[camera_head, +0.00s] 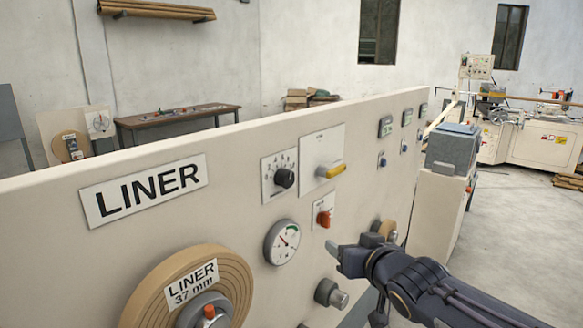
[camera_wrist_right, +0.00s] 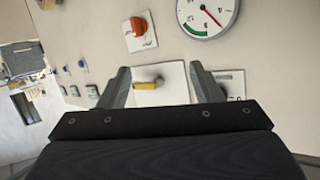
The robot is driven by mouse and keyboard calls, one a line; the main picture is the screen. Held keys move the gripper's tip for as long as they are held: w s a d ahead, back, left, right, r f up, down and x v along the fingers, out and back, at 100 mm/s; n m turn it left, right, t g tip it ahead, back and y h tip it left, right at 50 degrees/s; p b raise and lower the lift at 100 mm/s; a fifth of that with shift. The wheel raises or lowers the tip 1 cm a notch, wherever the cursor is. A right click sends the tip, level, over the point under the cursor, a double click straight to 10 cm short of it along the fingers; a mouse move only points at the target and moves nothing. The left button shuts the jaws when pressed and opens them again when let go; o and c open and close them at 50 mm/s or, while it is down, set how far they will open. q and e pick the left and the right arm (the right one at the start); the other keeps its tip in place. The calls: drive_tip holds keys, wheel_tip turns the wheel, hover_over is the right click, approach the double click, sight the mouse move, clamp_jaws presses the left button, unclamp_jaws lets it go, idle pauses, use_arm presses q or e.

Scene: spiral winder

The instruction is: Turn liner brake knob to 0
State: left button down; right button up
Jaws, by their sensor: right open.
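A white panel carries a black round knob (camera_head: 284,178) on a small plate with a number scale, below and right of the LINER sign (camera_head: 145,190). The knob's own label is too small to read, so I cannot confirm that it is the liner brake knob. My right gripper (camera_head: 350,266) is open and empty, below and right of the knob, apart from the panel. In the right wrist view, its fingers (camera_wrist_right: 161,80) frame a yellow handle (camera_wrist_right: 148,86) without touching it. The scale plate there is partly hidden by the right-hand finger. My left gripper is not in view.
The yellow handle (camera_head: 331,170) is right of the black knob. An orange knob (camera_head: 324,219) and a round gauge (camera_head: 282,242) are below. A liner roll (camera_head: 150,300) and a metal stub (camera_head: 331,293) stick out lower down.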

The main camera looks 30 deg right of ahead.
sight(290, 178)
drive_tip(key=w+d+r+n+t+y+p, duration=0.1)
drive_tip(key=w+r+n+t+y+p, duration=0.15)
drive_tip(key=w+r, duration=0.45)
drive_tip(key=w+a+r+n+y, duration=0.1)
drive_tip(key=w+a+n+y, duration=0.1)
drive_tip(key=w, duration=0.1)
drive_tip(key=w+a+r+n+y+p, duration=0.1)
drive_tip(key=w+a+n+y, duration=0.1)
drive_tip(key=w, duration=0.1)
drive_tip(key=w+a+r+n+y+p, duration=0.1)
drive_tip(key=w+a+n+y, duration=0.1)
drive_tip(key=w+y, duration=0.1)
drive_tip(key=shift+s, duration=0.1)
drive_tip(key=shift+c, duration=0.3)
drive_tip(key=c, duration=0.9)
